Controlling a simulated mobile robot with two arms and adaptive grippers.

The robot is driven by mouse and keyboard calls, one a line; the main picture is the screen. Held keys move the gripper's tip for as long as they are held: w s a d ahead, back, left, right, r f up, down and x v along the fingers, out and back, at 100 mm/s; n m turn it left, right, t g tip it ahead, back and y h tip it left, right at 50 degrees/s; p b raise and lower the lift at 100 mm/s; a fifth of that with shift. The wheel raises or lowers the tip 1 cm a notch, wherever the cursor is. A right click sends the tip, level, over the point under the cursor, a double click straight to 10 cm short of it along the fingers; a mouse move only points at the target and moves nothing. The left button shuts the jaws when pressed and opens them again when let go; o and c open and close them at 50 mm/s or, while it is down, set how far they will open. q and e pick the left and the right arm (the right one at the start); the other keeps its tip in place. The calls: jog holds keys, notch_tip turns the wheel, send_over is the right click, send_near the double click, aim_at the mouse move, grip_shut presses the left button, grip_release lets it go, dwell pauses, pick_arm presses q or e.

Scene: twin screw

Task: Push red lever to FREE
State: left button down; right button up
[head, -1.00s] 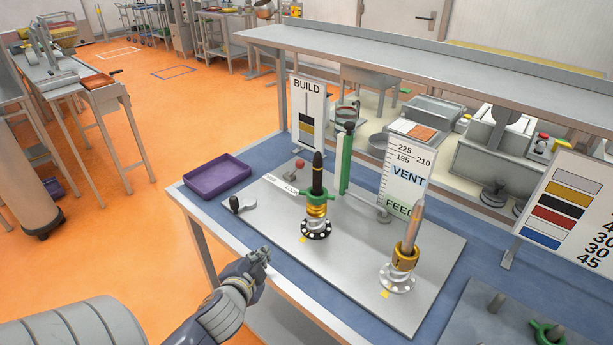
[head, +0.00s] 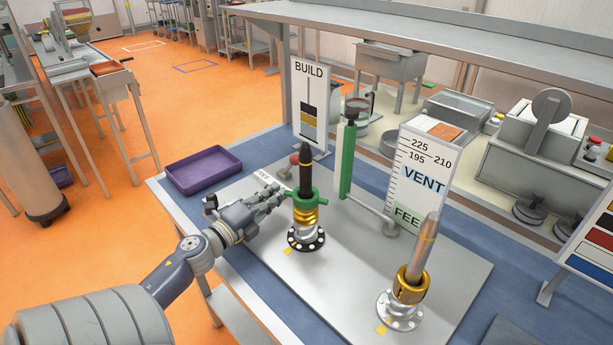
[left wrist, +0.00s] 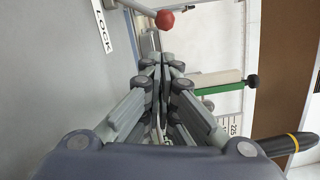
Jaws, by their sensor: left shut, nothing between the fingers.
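The red lever's ball knob (head: 294,159) stands behind the black-tipped screw column in the head view. In the left wrist view the red knob (left wrist: 165,19) is at the top, on a grey rod. A white label reading LOCK (left wrist: 102,25) lies left of it on the plate. In the head view a partly covered white label (head: 262,175) lies near my gripper. My left gripper (head: 279,191) is shut and empty, in front of the knob and left of the green collar (head: 306,196). Its fingertips (left wrist: 164,60) point toward the knob with a gap between.
A purple tray (head: 204,168) sits left on the blue bench. The black-tipped screw (head: 306,166) and green post (head: 345,162) stand close to my gripper. A second screw (head: 424,250) stands front right. Bare plate (head: 345,245) lies between the screws.

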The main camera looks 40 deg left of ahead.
aim_at(290, 166)
pick_arm(q)
jog(key=shift+s+r, duration=0.2)
jog(key=shift+s, duration=0.2)
jog(key=shift+w, duration=0.2)
jog(key=w+p, duration=0.1)
jog(key=w, duration=0.3)
jog(key=shift+w+r, duration=0.15)
jog(key=shift+r, duration=0.05)
jog(key=w, duration=0.4)
jog(key=shift+w+a+p, duration=0.15)
jog(key=shift+w+p, duration=0.05)
jog(key=shift+p, duration=0.2)
jog(key=shift+w+f, duration=0.1)
jog(key=shift+w, duration=0.5)
pick_arm(e)
jog(key=shift+s+d+r, duration=0.25)
jog(key=shift+s+r, duration=0.7)
jog(key=shift+s, duration=0.05)
pick_arm(q)
jog(key=shift+a+r+n+p, duration=0.25)
jog(key=shift+r+n+p, duration=0.15)
jog(key=shift+p, duration=0.25)
pick_arm(e)
jog(key=shift+a+r, duration=0.1)
jog(key=shift+r, duration=0.55)
